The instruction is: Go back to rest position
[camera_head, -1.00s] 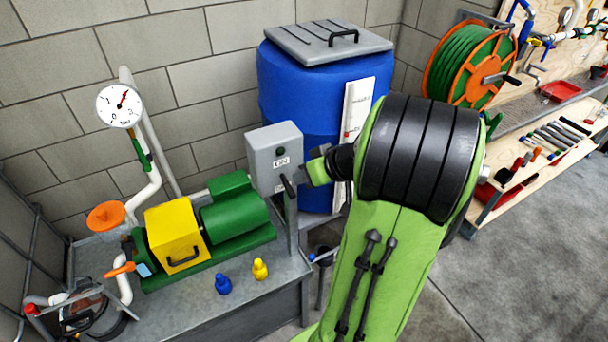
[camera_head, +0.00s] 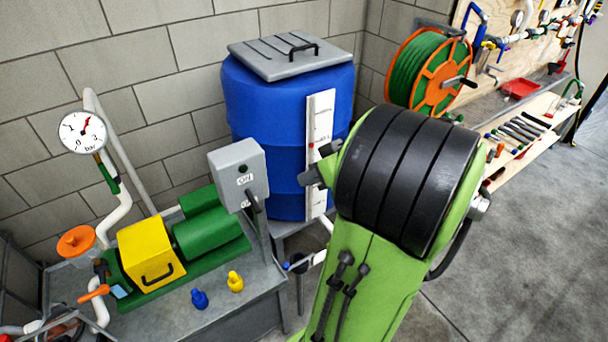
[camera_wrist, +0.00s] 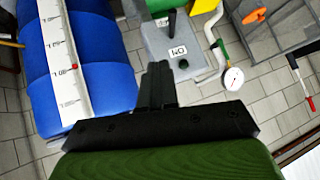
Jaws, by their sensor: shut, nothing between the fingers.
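My gripper (camera_wrist: 158,75) shows in the wrist view with its fingers together and nothing between them. In the head view my green and black arm fills the middle right, and the gripper (camera_head: 313,175) is mostly hidden behind it, in front of the blue barrel (camera_head: 285,110). The grey switch box (camera_head: 240,172) stands just left of the gripper, with a dark lever on its front. In the wrist view the switch box (camera_wrist: 180,52) and the barrel (camera_wrist: 100,60) lie beyond the fingers; the fingers appear apart from both.
A metal bench (camera_head: 215,300) at left carries a green and yellow pump (camera_head: 150,255), a pressure gauge (camera_head: 83,132) and blue and yellow bottles. A hose reel (camera_head: 430,72) and tool shelf (camera_head: 520,140) stand at back right. The floor (camera_head: 530,260) at right is clear.

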